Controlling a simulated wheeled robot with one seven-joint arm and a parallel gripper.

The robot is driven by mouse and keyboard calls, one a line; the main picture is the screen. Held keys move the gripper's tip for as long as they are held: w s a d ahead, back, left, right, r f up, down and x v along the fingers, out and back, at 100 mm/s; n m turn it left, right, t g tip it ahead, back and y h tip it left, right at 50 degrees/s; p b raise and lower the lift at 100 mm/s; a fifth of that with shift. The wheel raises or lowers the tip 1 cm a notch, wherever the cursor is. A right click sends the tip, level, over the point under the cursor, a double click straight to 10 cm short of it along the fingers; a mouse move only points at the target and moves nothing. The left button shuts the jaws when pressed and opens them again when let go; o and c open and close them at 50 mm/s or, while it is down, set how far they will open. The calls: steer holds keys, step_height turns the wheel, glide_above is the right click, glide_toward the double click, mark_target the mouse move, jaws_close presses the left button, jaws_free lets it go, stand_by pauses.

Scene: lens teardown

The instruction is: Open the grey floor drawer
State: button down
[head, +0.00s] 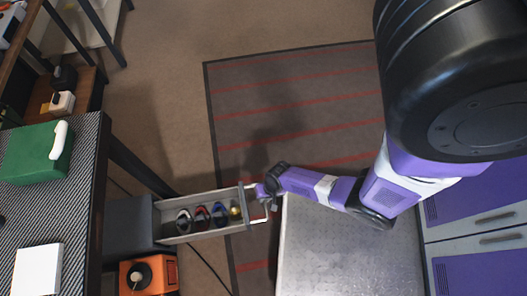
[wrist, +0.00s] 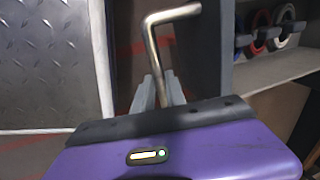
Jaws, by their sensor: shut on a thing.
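The grey floor drawer (head: 182,238) is in the lower left of the head view. It stands pulled out from its dark grey cabinet (head: 130,232), and several round things lie in a row inside it. Its pale bar handle (head: 266,207) is on the right end. My gripper (head: 262,194) is at that handle. In the wrist view my gripper (wrist: 158,92) has its fingers shut on the bent metal handle (wrist: 155,45). The drawer's inside (wrist: 285,66) shows at the right of the wrist view, with coloured rings in it.
A metal-topped platform (head: 345,250) stands close to the right of the drawer's front. A striped rug (head: 290,95) lies on the floor behind. A workbench (head: 85,190) with a green case (head: 35,155) is at left.

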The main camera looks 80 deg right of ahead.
steer(key=shift+s, duration=0.1)
steer(key=c, duration=1.4)
jaws_free()
steer(key=shift+o, duration=0.2)
step_height(320, 180, up, 8)
steer(key=s+p, duration=0.1)
steer(key=p, duration=0.2)
steer(key=shift+s+d+f+p, duration=0.15)
steer(key=shift+d+f+p, duration=0.05)
steer(key=shift+d+p, duration=0.1)
